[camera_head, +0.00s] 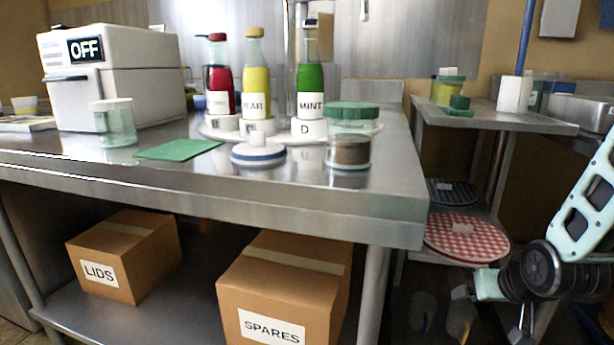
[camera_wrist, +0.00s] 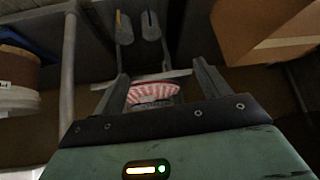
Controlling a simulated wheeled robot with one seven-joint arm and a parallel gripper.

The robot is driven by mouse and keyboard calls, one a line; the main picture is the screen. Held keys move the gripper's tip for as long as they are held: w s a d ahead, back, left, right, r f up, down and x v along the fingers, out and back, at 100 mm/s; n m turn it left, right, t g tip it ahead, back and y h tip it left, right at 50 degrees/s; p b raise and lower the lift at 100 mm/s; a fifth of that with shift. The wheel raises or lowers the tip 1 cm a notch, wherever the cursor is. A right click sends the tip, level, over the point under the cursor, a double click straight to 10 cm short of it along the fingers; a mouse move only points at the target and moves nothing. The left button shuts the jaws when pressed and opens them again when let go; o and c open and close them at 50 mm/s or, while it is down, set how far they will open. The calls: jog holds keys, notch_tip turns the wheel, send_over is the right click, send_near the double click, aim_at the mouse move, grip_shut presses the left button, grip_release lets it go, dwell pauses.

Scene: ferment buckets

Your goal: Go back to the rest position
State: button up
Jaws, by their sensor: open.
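My gripper (camera_wrist: 161,72) is open in the wrist view, with its two fingers well apart. Beyond and between the fingers shows part of a red-and-white checked round thing (camera_wrist: 153,91), with a gap to each finger; nothing is clearly held. In the head view my arm hangs at the right edge, beside the steel table (camera_head: 390,190) and below its top. The fingertips are hard to make out there against the dark floor.
A red checked round cover (camera_head: 465,238) lies on a low shelf near my arm. The table bears bottles, a green-lidded jar (camera_head: 349,150), a blue-rimmed lid (camera_head: 258,156) and a white machine (camera_head: 120,85). Boxes LIDS (camera_head: 125,255) and SPARES (camera_head: 285,290) sit underneath.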

jog(key=s+a+r+n+g, duration=0.1)
jog(key=s+r+g, duration=0.4)
jog(key=s, duration=0.5)
jog(key=s+a+r+n+g+y, duration=0.1)
jog(key=s+a+r+n+g, duration=0.15)
jog(key=s+a+n, duration=1)
jog(key=a+r+m+p, duration=0.2)
jog(key=a+r+p, duration=0.1)
jog(key=r+p, duration=1.4)
jog(key=s+a+r+m+p, duration=0.1)
jog(key=a+r+m+p, duration=0.1)
jog(key=r+p, duration=1.5)
jog(key=shift+a+m+p, duration=0.35)
jog(key=shift+a, duration=0.15)
jog(key=shift+s, duration=0.1)
